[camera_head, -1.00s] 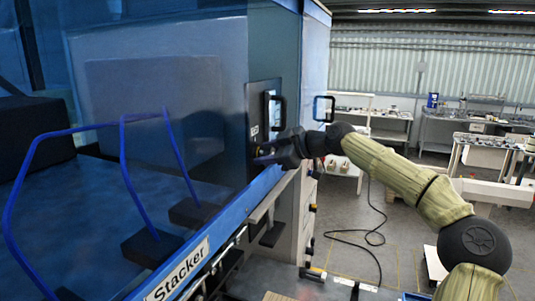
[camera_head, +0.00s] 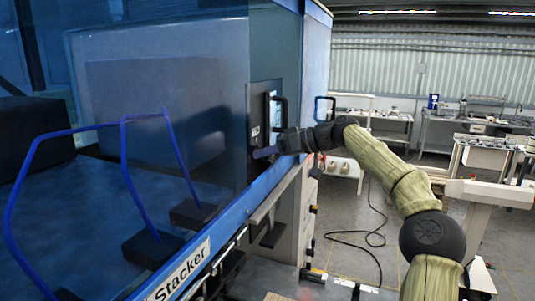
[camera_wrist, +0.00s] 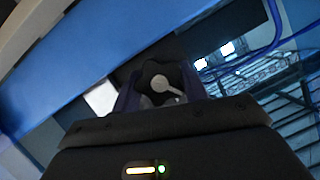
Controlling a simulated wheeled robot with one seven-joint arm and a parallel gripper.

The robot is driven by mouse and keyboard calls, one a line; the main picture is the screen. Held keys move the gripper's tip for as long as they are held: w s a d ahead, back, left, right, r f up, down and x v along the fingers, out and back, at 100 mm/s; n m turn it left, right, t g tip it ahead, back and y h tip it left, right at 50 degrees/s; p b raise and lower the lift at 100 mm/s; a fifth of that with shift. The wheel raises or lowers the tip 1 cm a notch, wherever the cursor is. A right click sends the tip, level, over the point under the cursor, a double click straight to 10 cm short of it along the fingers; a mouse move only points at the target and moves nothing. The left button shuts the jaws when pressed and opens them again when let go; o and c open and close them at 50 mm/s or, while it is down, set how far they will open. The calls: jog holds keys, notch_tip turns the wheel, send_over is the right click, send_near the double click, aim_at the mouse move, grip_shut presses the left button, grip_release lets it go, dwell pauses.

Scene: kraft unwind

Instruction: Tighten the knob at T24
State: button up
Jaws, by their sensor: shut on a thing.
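A dark lobed knob (camera_wrist: 153,72) with a pale round metal piece and short pointer at its middle shows in the wrist view. My gripper (camera_wrist: 162,88) is shut on the knob, with one dark blue finger on each side of it. In the head view my gripper (camera_head: 268,151) reaches in from the right to the dark control panel (camera_head: 257,105) on the blue machine, below its black handle. There the knob is hidden behind my fingers. I cannot read a T24 label in either view.
A clear blue guard covers the machine's left side, with a bent blue rail (camera_head: 122,155) inside. The blue edge beam carries a "Stacker" label (camera_head: 182,268). A second black handle (camera_head: 326,109) stands right of the panel. A black cable (camera_head: 375,240) lies on the open floor.

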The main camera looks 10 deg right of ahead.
jog(key=shift+f+m+g+y, duration=0.1)
jog(key=shift+m+g+y, duration=0.25)
jog(key=shift+m, duration=0.45)
jog(key=shift+d, duration=0.1)
jog(key=o, duration=0.7)
jog(key=shift+c, duration=0.2)
jog(key=shift+s+d, duration=0.1)
jog(key=shift+d, duration=0.05)
jog(key=shift+b+v, duration=0.5)
jog(key=shift+v, duration=5.55)
